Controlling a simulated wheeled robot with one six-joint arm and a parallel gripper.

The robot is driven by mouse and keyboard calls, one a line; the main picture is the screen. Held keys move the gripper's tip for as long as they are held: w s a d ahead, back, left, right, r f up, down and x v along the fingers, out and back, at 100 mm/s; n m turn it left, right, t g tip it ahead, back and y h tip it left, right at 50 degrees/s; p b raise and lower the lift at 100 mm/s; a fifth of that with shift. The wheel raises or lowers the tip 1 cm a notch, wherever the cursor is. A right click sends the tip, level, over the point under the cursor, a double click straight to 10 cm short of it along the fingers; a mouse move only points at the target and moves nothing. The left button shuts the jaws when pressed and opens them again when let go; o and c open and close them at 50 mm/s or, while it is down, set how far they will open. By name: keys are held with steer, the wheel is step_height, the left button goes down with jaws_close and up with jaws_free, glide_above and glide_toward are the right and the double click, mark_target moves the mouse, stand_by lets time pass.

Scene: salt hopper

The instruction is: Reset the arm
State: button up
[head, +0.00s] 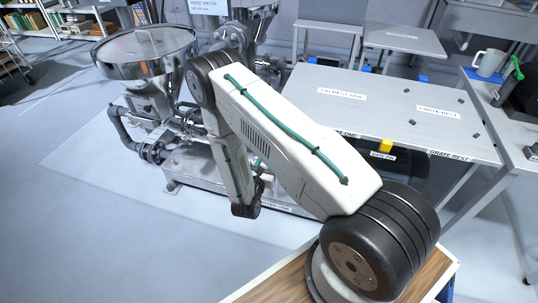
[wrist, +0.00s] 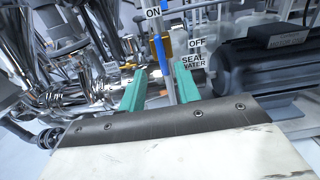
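My arm (head: 290,140) reaches up from its base and folds down over the machine; its wrist end (head: 245,209) hangs low in front of the skid. The gripper fingers cannot be made out in the head view. In the wrist view, my gripper (wrist: 159,68) shows two teal fingers standing apart, with nothing clamped between them.
A steel hopper (head: 146,52) and piping stand at left. A grey table (head: 400,104) with GRATE REST labels is at right. In the wrist view, a dark motor (wrist: 262,66) lies right of the fingers, and pipes crowd the left. Open floor (head: 60,230) lies front left.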

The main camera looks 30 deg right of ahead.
steer(key=shift+s+a, duration=0.3)
steer(key=shift+a, duration=0.05)
stand_by(0.3)
steer(key=s+d+r+m+g, duration=0.3)
steer(key=s+r+m+g, duration=1.15)
steer(key=r+g, duration=0.35)
steer(key=s+a+r+m+t+y, duration=0.2)
steer(key=s+a+r+m+y, duration=0.1)
steer(key=r, duration=0.5)
steer(key=s+a+r+m+t+y, duration=0.3)
steer(key=s+a+r+y, duration=0.3)
steer(key=r, duration=0.3)
steer(key=s+a+r+m+t+y, duration=0.3)
steer(key=s+a+r+m+y, duration=0.2)
steer(key=r, duration=0.3)
steer(key=shift+s+a+r, duration=0.3)
steer(key=shift+s+a, duration=0.2)
steer(key=shift+s, duration=0.1)
